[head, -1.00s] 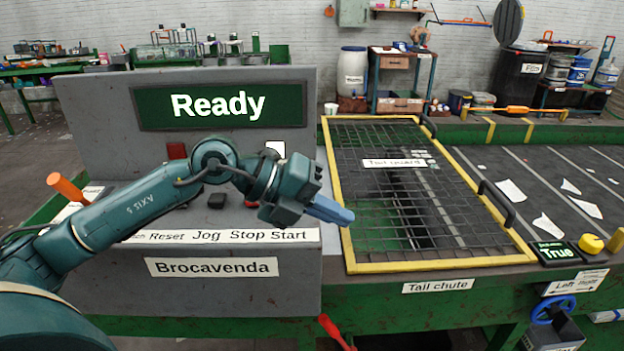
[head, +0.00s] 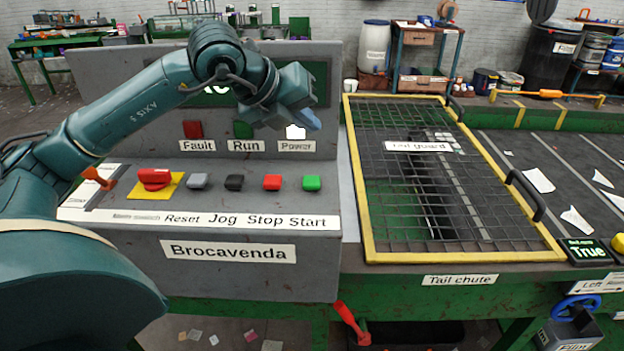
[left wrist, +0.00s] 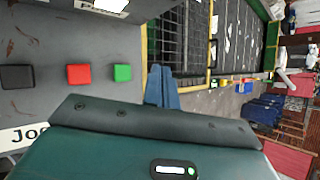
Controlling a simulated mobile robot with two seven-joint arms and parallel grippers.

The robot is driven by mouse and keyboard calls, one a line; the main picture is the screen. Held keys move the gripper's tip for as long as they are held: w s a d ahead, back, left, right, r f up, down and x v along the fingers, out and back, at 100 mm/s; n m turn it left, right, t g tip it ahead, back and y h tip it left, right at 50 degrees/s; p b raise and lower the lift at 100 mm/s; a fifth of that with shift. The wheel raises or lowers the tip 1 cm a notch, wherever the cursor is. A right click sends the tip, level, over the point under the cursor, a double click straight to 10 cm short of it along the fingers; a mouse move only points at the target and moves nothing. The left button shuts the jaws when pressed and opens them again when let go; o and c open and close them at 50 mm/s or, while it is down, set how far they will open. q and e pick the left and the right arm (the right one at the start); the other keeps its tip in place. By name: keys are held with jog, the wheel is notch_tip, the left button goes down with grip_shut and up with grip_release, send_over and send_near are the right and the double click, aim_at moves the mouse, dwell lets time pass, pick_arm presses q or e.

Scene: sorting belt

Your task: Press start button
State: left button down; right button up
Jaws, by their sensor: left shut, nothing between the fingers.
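The green start button (head: 311,183) is at the right end of a row on the grey control panel, above the word Start. It also shows in the left wrist view (left wrist: 122,72), left of the fingertips. My left gripper (head: 308,122) is shut and empty. In the head view it is raised above the panel, in front of the upright display board near the white Power lamp, apart from the button. In the left wrist view its blue fingers (left wrist: 162,88) are together. My right gripper is not in view.
Left of the start button are the red stop button (head: 272,182), black jog button (head: 234,183), grey reset button (head: 198,181) and a red rotary switch (head: 154,179) on a yellow plate. The yellow-framed tail guard mesh (head: 447,258) lies to the right.

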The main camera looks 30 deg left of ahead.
pick_arm(q)
jog(key=b, duration=0.5)
send_over(307, 182)
notch_tip(307, 182, down, 7)
jog(key=shift+s+f, duration=0.1)
jog(key=shift+f, duration=0.05)
jog(key=shift+f+b, duration=0.45)
jog(key=shift+f, duration=0.25)
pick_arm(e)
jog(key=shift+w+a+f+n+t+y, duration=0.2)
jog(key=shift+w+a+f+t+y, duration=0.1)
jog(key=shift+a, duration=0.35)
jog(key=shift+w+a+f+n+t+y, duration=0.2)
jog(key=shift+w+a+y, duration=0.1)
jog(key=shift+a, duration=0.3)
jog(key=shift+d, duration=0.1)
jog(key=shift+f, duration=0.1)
pick_arm(q)
jog(key=shift+f+b, duration=0.45)
jog(key=shift+b, duration=0.4)
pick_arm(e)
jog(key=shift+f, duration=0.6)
